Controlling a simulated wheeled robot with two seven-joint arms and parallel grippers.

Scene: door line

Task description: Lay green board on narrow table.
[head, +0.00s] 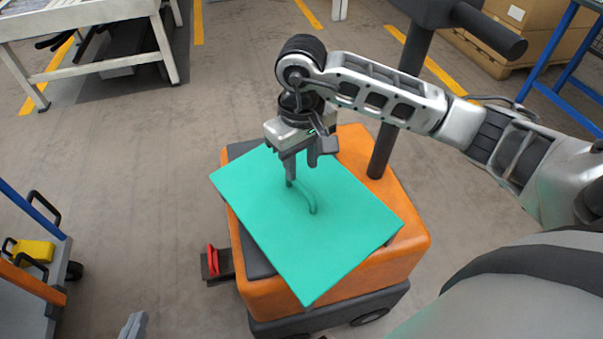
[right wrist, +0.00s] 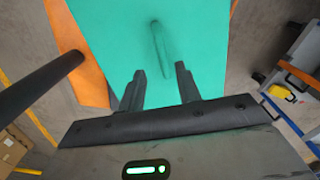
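The green board (head: 325,240) lies flat on top of an orange and black wheeled vehicle (head: 400,255), overhanging its near and left edges. A green bar handle (head: 303,197) stands up from its middle. My right gripper (head: 301,168) points down over the far end of the handle. In the right wrist view, its two fingers (right wrist: 160,76) are apart with nothing between their tips, and the handle (right wrist: 160,45) shows beyond them. Only a small grey piece of my left gripper (head: 133,325) shows at the bottom edge. A long grey table (head: 75,12) stands at the upper left.
A black post with a bar handle (head: 395,110) rises at the vehicle's far right. A blue-framed trolley (head: 30,265) with a yellow item stands at the left. Cardboard boxes (head: 535,25) are at the upper right. Floor between the vehicle and table is clear.

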